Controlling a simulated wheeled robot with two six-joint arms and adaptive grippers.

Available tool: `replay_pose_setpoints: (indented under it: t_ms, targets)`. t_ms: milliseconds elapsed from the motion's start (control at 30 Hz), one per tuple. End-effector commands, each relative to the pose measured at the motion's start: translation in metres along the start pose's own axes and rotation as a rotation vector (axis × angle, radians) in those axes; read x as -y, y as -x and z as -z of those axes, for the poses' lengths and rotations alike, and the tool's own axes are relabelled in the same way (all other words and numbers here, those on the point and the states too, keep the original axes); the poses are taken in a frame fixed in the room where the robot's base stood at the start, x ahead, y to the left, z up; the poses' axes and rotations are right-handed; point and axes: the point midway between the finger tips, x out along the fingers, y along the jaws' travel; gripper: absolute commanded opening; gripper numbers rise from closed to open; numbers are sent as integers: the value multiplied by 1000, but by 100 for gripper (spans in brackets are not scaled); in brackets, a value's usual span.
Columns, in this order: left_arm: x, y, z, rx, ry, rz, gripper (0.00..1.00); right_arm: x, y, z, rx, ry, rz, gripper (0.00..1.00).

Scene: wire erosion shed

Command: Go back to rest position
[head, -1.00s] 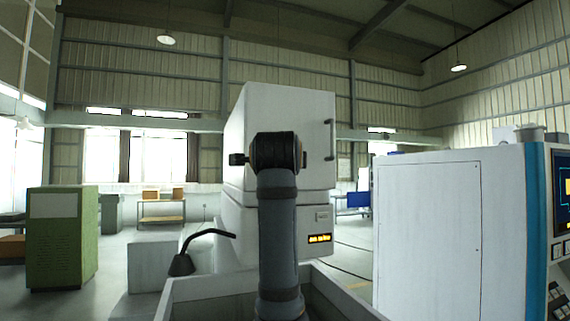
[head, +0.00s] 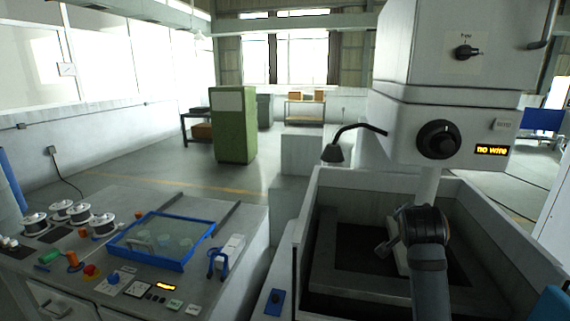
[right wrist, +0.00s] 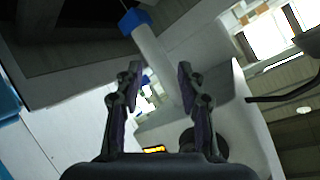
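My right gripper (right wrist: 160,82) shows in the right wrist view with its two dark fingers apart and nothing between them. Behind the fingers is the pale cylindrical column (right wrist: 158,58) of the machine, with a blue tip (right wrist: 134,19). In the head view an arm of mine rises from the bottom right in front of the machine's open tank (head: 314,190); its dark wrist is in front of the column below the machine head (head: 445,140). The fingers cannot be made out clearly there. My left gripper is in neither view.
A grey bench (head: 235,285) at left carries wire spools (head: 103,224), a blue-rimmed tray (head: 187,262), a blue clamp-like tool (head: 220,258) and buttons. A green cabinet (head: 233,130) stands behind. A lamp on a bent neck (head: 335,150) stands by the tank. The floor between is open.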

Motion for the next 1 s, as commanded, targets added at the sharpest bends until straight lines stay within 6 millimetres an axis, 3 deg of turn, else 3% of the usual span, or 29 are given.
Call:
replay_pose_setpoints:
  t_ms: [33, 100, 200, 300, 500, 767, 1000]
  targets:
    - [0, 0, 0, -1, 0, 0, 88, -33, -7, -37, 62, 106, -32, 39]
    - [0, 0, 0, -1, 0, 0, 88, -75, -9, -84, 151, 258, -59, 39]
    - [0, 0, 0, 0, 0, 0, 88, -135, 2, -145, 286, 469, -79, 39]
    - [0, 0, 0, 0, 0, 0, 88, -184, 21, -190, 406, 638, -78, 39]
    - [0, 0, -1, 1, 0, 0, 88, -253, 64, -247, 595, 873, -50, 39]
    - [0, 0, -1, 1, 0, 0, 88, -316, 125, -292, 800, 1092, 19, 39]
    - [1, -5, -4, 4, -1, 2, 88, -360, 72, -347, 837, 1096, 2, 39]
